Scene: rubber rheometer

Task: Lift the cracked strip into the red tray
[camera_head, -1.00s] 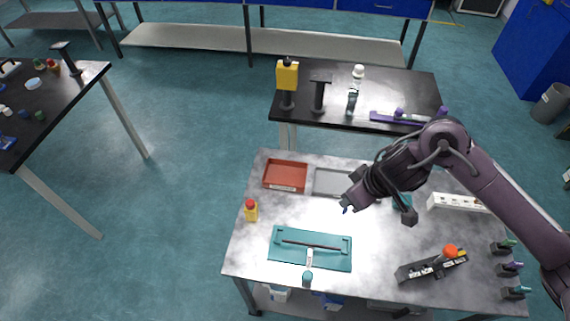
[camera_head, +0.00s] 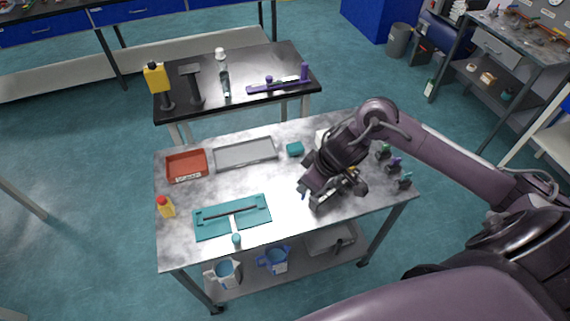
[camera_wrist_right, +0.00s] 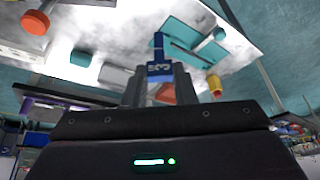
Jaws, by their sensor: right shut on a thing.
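My right gripper (camera_head: 304,190) is shut on a small blue strip (camera_wrist_right: 159,70) with white marks on it. The strip sticks out past the fingertips above the metal table; its blue tip shows in the head view (camera_head: 303,196). I cannot make out a crack. In the wrist view the red tray (camera_wrist_right: 166,93) is mostly hidden behind the strip and fingers. My left gripper is not in view.
A grey tray (camera_head: 246,162) stands right of the red tray. A teal plate (camera_head: 205,228) with a dark bar lies at the front, a yellow bottle (camera_head: 166,208) with a red cap to its left. A teal block (camera_head: 295,149) stands near the back. Bare metal lies between plate and trays.

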